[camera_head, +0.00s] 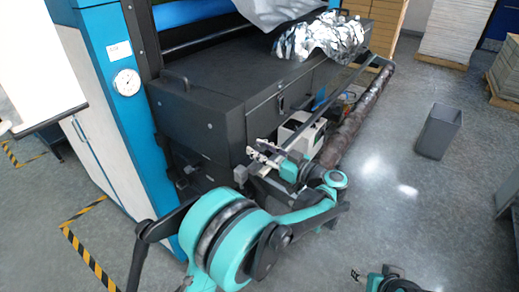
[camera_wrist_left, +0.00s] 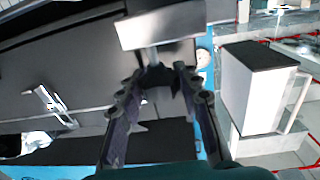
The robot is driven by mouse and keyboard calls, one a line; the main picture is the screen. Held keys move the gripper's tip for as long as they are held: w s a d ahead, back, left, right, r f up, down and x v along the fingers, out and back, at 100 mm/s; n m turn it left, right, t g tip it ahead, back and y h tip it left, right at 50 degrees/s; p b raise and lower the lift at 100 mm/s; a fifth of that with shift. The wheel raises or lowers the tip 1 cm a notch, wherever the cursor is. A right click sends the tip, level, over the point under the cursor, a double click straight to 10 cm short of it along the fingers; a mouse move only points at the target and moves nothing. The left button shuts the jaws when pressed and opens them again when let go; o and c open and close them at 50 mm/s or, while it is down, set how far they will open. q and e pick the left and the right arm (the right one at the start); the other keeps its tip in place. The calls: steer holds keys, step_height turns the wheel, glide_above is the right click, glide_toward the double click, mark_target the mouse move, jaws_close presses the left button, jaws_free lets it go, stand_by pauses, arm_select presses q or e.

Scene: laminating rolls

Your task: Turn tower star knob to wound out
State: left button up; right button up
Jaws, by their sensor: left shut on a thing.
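My left gripper (camera_head: 259,160) is at the front lower end of the dark machine (camera_head: 205,125), beside the long roll. In the left wrist view my left gripper (camera_wrist_left: 158,92) has its two fingers around a small dark knob (camera_wrist_left: 155,76), shut on it. A short pale shaft joins the knob to a light grey block above it. The fingers hide much of the knob's outline, and I cannot tell its turn angle. In the head view I cannot make the knob out behind the gripper. My right gripper (camera_head: 358,275) shows small at the bottom edge; its jaw state is unclear.
A long dark roll (camera_head: 350,123) runs along the machine's right side. Crumpled silver film (camera_head: 318,40) lies on the machine top. A white box (camera_head: 302,133) sits beneath the machine's side. A grey bin (camera_head: 438,131) stands on open floor at right. Pallet stacks are at the back.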

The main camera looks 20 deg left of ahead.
mark_target(259, 146)
arm_select(q)
steer(key=shift+n+g+y+p, duration=0.3)
steer(key=shift+n+g, duration=0.8)
steer(key=shift+g, duration=0.55)
steer(key=shift+n+g+y+p, duration=0.15)
steer(key=shift+n+g+y, duration=0.25)
steer(key=shift+n+g, duration=1)
steer(key=shift+g, duration=0.45)
steer(key=o, duration=1.2)
step_height(259, 146, up, 10)
steer(key=shift+r, duration=0.1)
